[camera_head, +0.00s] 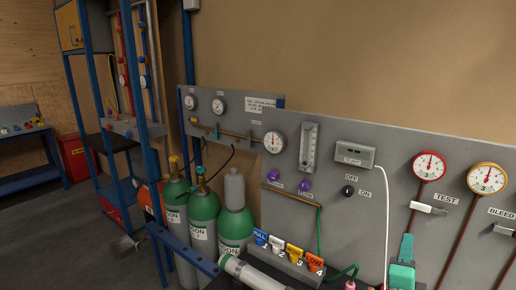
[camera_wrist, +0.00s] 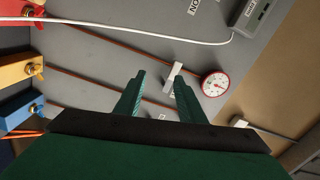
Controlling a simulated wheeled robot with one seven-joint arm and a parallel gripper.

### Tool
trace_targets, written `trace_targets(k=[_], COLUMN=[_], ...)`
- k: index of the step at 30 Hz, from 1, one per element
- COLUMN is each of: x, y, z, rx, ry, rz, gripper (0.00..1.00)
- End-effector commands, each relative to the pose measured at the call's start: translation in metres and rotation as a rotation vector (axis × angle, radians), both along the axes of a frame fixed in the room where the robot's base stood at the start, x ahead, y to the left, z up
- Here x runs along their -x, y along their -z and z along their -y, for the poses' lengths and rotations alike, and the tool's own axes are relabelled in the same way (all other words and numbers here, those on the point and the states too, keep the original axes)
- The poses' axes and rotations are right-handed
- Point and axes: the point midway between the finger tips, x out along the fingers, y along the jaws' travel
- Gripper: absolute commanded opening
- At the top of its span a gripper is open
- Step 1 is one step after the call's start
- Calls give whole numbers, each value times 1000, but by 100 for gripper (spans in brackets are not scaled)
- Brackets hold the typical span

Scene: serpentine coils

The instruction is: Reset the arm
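My gripper (camera_wrist: 160,78) shows in the wrist view as two green fingers standing apart, with nothing held between them. A white lever handle (camera_wrist: 173,76) lies close by the right fingertip; I cannot tell whether they touch. A red-rimmed gauge (camera_wrist: 214,84) is just right of that lever. In the head view my green gripper (camera_head: 406,245) is at the lower right, in front of the grey panel (camera_head: 330,205). It is below and left of the white lever (camera_head: 428,209) labelled TEST, under the red gauge (camera_head: 430,165). The fingertips are small there.
Green gas cylinders (camera_head: 204,222) stand left of the panel. Coloured tags (camera_head: 287,252) sit on a ledge left of my gripper. A white cable (camera_head: 385,215) hangs from a grey box (camera_head: 355,155). A yellow-rimmed gauge (camera_head: 487,178) is at the right. Open floor (camera_head: 55,235) lies far left.

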Motion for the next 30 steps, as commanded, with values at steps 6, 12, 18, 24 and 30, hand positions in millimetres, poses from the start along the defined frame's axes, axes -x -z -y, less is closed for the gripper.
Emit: trace_targets(k=[6, 12, 18, 24, 30], x=[7, 20, 42, 74, 115], y=[58, 108, 157, 203, 243], z=[-39, -78, -121, -167, -214], rx=[211, 394, 560, 712, 844], ry=[-45, -105, -181, -268, -361], rz=[-156, -276, -379, -462, -526], gripper=[36, 36, 36, 36, 36])
